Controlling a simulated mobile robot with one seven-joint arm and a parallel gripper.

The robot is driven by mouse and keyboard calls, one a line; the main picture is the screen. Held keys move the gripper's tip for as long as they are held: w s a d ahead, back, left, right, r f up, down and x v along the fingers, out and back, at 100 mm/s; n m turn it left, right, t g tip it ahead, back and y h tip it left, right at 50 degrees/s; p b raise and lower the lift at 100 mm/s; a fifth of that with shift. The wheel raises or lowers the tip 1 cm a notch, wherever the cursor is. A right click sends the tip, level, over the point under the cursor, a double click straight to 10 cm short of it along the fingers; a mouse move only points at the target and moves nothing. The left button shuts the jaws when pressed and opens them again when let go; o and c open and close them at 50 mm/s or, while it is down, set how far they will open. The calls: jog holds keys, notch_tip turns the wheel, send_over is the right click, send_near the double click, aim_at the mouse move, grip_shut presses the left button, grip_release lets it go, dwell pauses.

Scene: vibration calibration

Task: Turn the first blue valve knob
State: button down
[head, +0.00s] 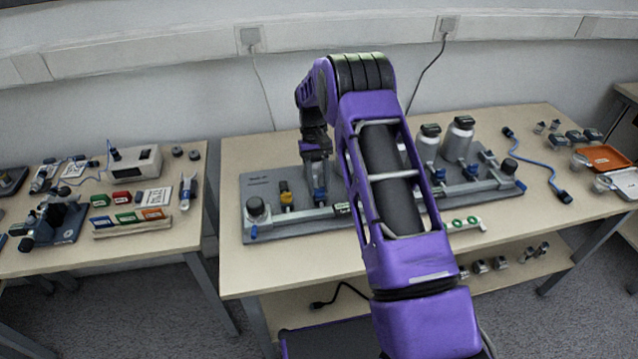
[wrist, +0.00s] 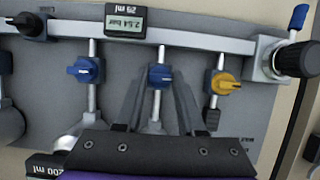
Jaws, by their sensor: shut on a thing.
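A manifold rig lies on a grey base plate (head: 262,186) on the table. In the wrist view, a blue valve knob (wrist: 160,75) sits on a vertical pipe in the middle, between another blue knob (wrist: 84,70) and a yellow knob (wrist: 224,84). My gripper (wrist: 159,84) reaches up to the middle blue knob, with a finger on each side, and is shut on it. In the head view, my gripper (head: 317,178) points down at this knob, just right of the yellow knob (head: 286,196). My arm hides part of the rig there.
A black round knob (wrist: 297,60) is at the pipe's end. Two grey bottles (head: 459,140) stand behind the rig, right of my arm. An orange tray (head: 604,157) lies at the table's far right.

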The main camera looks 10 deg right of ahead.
dwell(0.3)
jog(key=c, duration=0.5)
grip_release()
jog(key=shift+r, duration=0.1)
jog(key=p+v, duration=0.3)
jog(key=v, duration=1.4)
jog(key=shift+w, duration=0.1)
